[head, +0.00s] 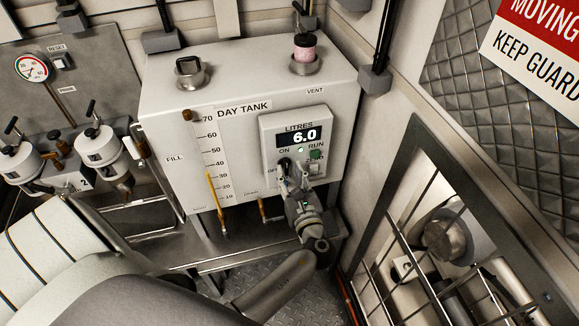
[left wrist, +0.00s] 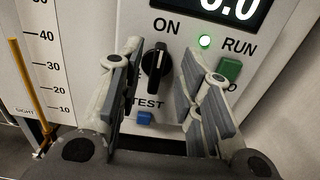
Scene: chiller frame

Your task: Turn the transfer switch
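The transfer switch (left wrist: 156,62) is a black rotary knob on the light panel of the day tank, below the word ON and above TEST. Its grip stands roughly upright, tilted slightly. It also shows in the head view (head: 284,164), small and partly behind my gripper. My left gripper (head: 296,184) is in front of the panel. In the left wrist view its two grey fingers (left wrist: 161,72) are apart, one on each side of the knob, with a gap on both sides. I cannot tell how far the fingertips are from the panel face. My right gripper is not in view.
The display (head: 297,138) reads 6.0. A green lamp (left wrist: 205,41) is lit beside RUN, above a green button (left wrist: 229,68). A blue button (left wrist: 144,117) sits below the knob. A barred metal frame (head: 440,215) stands at the right. The tank (head: 160,135) carries a level scale.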

